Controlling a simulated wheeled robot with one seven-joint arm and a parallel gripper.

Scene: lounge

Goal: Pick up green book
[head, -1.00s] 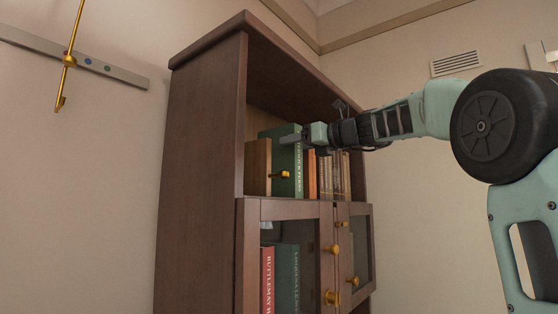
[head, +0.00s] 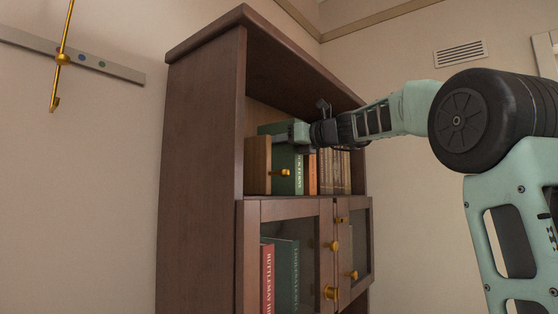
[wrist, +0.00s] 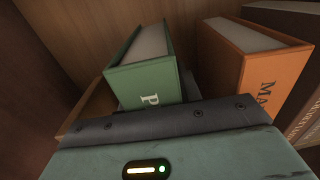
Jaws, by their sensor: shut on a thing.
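The green book (head: 298,172) stands upright on the upper open shelf of the dark wood bookcase, its lettered spine facing out. In the wrist view the green book (wrist: 142,80) shows its top edge and page block, right at the front of my gripper (wrist: 165,118). My gripper (head: 285,136) is at the book's upper part and is shut on it. The fingertips are mostly hidden, and the gripper's body covers the lower spine in the wrist view.
An orange book (wrist: 255,65) stands just right of the green one, with several brown books (head: 335,172) beyond. A brown wooden piece (head: 257,165) is close on the left. The shelf's side wall and top (head: 290,62) surround my gripper. Lower glass doors (head: 288,265) have gold knobs.

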